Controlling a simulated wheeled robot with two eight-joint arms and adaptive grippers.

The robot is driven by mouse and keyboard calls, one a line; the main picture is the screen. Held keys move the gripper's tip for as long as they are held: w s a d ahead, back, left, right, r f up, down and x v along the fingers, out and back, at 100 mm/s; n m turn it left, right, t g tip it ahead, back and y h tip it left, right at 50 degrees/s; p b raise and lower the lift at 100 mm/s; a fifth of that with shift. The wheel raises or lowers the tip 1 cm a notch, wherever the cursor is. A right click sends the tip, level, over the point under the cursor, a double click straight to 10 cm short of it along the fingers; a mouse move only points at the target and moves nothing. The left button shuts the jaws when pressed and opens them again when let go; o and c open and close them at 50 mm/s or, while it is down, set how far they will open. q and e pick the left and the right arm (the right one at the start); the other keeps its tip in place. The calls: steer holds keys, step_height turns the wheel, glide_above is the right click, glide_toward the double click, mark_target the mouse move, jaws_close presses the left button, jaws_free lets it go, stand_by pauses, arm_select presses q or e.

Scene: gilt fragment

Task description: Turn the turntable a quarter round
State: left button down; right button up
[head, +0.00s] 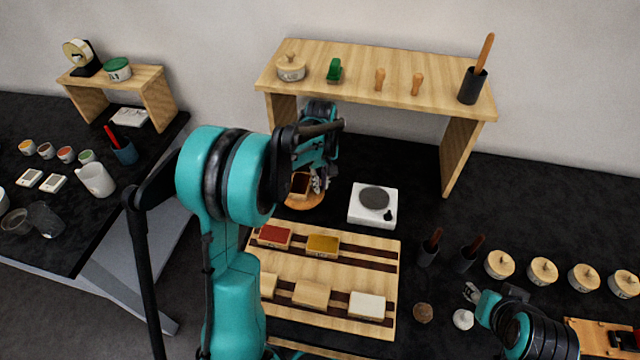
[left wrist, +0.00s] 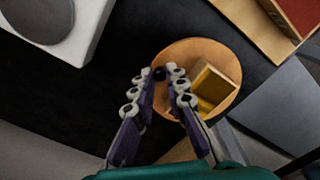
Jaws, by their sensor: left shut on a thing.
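The turntable (head: 300,204) is a round wooden disc on the black table, under the shelf's front left. It also shows in the left wrist view (left wrist: 197,52), with a small dark knob (left wrist: 159,73) at its rim. A wooden block with a gold face (left wrist: 211,88) stands on the disc. My left gripper (head: 318,184) reaches down at the disc's right side. In the left wrist view its fingertips (left wrist: 159,77) are closed around the knob, beside the block. My right gripper (head: 470,292) is low at the right, apart from the turntable; its finger gap is too small to judge.
A white device with a grey round plate (head: 373,204) stands just right of the turntable. A wooden rack with coloured blocks (head: 348,260) lies in front. The wooden shelf (head: 370,75) rises behind. Dark cups (head: 429,252) and lidded jars (head: 542,271) stand to the right.

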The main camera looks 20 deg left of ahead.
arm_select(q)
steer(key=shift+w+n, duration=0.15)
steer(key=shift+n, duration=0.15)
stand_by(0.4)
steer(key=c, duration=1.5)
jaws_free()
steer(key=shift+c, duration=0.2)
steer(key=shift+r, duration=3.75)
